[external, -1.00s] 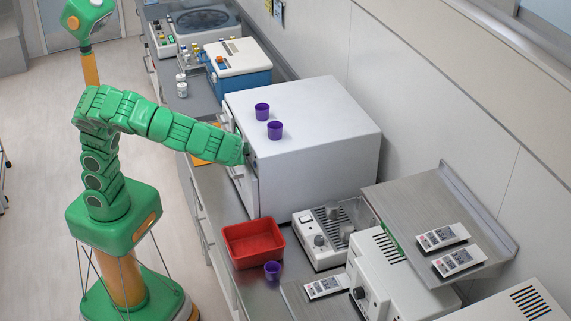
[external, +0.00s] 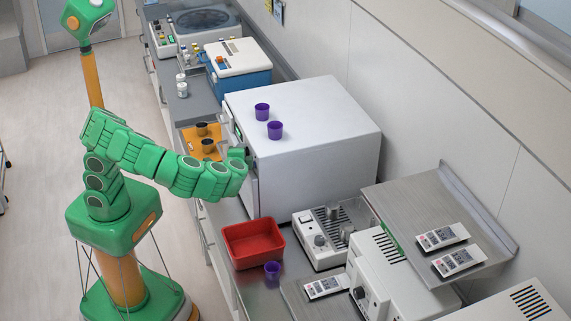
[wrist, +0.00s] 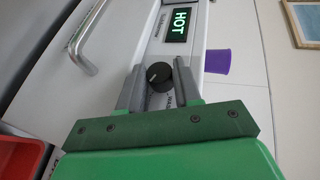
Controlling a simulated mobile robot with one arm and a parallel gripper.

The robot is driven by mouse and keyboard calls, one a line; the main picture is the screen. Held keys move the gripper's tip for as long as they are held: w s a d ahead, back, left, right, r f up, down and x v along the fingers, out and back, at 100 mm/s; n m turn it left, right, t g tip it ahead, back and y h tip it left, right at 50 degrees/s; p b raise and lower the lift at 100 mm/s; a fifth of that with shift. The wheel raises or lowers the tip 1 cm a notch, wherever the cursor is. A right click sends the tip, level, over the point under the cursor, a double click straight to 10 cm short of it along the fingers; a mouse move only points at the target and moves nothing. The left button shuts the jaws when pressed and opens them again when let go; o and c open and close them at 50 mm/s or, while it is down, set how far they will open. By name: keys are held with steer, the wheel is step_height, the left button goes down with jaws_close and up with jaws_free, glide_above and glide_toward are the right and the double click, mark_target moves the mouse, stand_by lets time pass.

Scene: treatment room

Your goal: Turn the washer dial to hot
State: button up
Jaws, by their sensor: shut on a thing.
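The washer (external: 310,130) is a large white box on the counter, and its front faces my arm. In the wrist view its black dial (wrist: 159,76) sits between the two grey fingers of my gripper (wrist: 160,88), which is shut on it. A small display (wrist: 181,22) beside the dial reads HOT in green. A white pointer line shows on the dial. In the external view my gripper (external: 240,157) is at the washer's front near its top edge, and the dial is hidden there.
Two purple cups (external: 262,110) (external: 275,130) stand on the washer. A curved door handle (wrist: 82,40) is close to my gripper. A red bin (external: 252,243) and an orange tray (external: 190,140) with dark cups lie on the counter on either side.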

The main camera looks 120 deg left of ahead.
steer(key=shift+f, duration=0.1)
steer(key=o, duration=0.7)
steer(key=shift+o, duration=0.2)
steer(key=v, duration=0.7)
steer(key=shift+w+d, duration=0.15)
steer(key=shift+d, duration=0.2)
